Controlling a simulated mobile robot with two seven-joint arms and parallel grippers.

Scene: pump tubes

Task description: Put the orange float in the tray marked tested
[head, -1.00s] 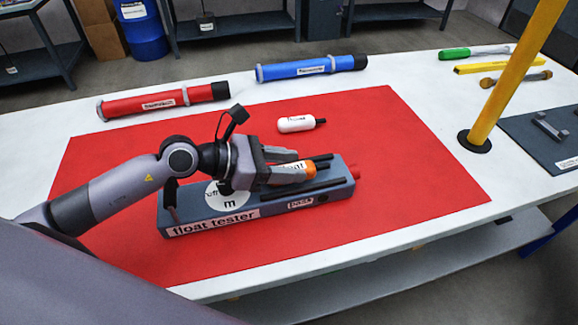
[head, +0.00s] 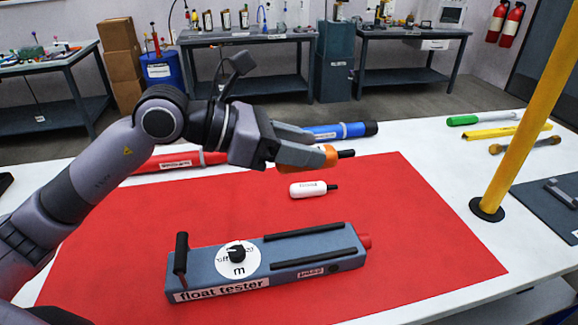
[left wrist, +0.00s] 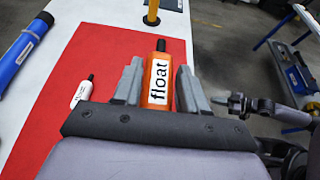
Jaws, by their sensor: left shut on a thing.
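The orange float (head: 330,154) is in my left gripper (head: 310,150), held up above the red mat. Only its orange end and dark stem show in the head view. In the left wrist view the float (left wrist: 157,85), labelled "float", sits between the two fingers of my left gripper (left wrist: 157,88). The grey float tester (head: 270,262) stands on the red mat below, its cradle empty. I see no tray marked tested.
A white float (head: 308,189) lies on the red mat (head: 420,220). Red (head: 180,161) and blue (head: 340,131) tubes lie behind it. The mat's right part is clear.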

